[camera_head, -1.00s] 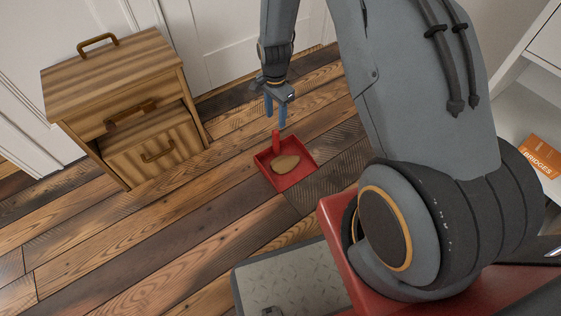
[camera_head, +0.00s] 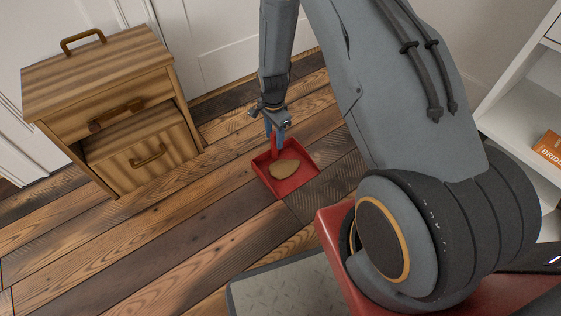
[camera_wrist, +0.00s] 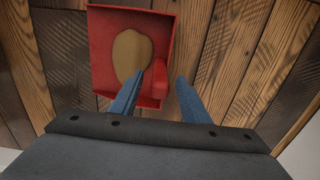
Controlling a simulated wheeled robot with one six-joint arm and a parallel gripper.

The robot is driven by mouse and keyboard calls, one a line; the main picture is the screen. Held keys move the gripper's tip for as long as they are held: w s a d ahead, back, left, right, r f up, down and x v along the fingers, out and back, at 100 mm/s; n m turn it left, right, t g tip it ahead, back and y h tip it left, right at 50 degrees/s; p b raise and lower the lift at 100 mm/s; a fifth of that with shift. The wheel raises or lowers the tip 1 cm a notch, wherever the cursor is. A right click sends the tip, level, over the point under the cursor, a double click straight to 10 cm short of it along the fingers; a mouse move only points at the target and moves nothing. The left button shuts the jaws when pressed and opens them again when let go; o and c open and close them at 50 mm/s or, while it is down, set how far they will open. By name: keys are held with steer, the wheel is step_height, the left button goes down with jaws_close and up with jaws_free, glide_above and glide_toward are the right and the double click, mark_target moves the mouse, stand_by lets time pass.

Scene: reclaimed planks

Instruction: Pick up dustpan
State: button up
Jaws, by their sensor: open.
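A red dustpan (camera_head: 289,184) lies on the plank floor, its handle toward the back. It also shows in the wrist view (camera_wrist: 100,52). A tan, flat, rounded object (camera_head: 284,169) rests in the pan and shows in the wrist view (camera_wrist: 130,52). My gripper (camera_head: 277,144) points down at the handle, its blue fingers open. In the wrist view my fingers (camera_wrist: 158,92) are apart, with the red handle (camera_wrist: 153,82) between and just beyond them. I cannot tell whether the fingers touch the handle.
A wooden cabinet (camera_head: 104,76) with drawers stands at the left. A white shelf (camera_head: 515,122) with an orange book (camera_head: 549,148) stands at the right. A white panelled wall or door (camera_head: 222,70) is close behind. Floor is clear left of the dustpan.

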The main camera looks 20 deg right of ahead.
steer(key=shift+f+b, duration=0.3)
steer(key=shift+f, duration=0.65)
steer(key=shift+r, duration=0.1)
jaws_close()
